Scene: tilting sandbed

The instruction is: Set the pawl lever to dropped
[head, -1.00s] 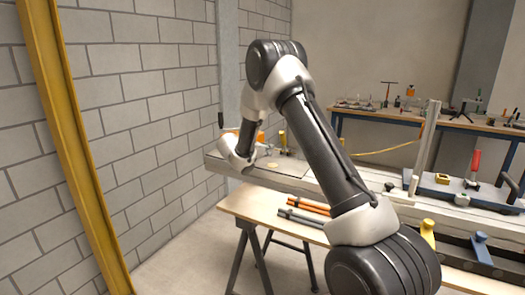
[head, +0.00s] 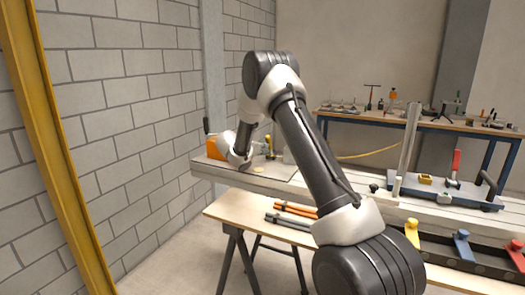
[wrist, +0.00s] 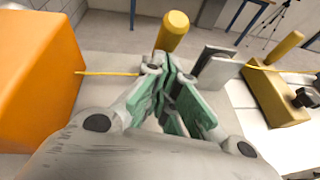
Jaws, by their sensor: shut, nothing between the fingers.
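A yellow cylindrical handle (wrist: 172,32) stands just beyond my fingertips in the wrist view. It may be the pawl lever, but its pivot and pawl are hidden behind the fingers. In the head view a yellow upright handle (head: 268,142) shows just right of my wrist. My gripper (wrist: 160,68) has green-padded fingers, closed together and empty, close in front of the handle. I cannot tell whether they touch it. The fingers are mostly hidden in the head view.
An orange box (wrist: 35,65) stands close left of my gripper; it also shows in the head view (head: 214,146). A thin yellow cord (wrist: 108,73) runs across. A brick wall (head: 110,110) is at left.

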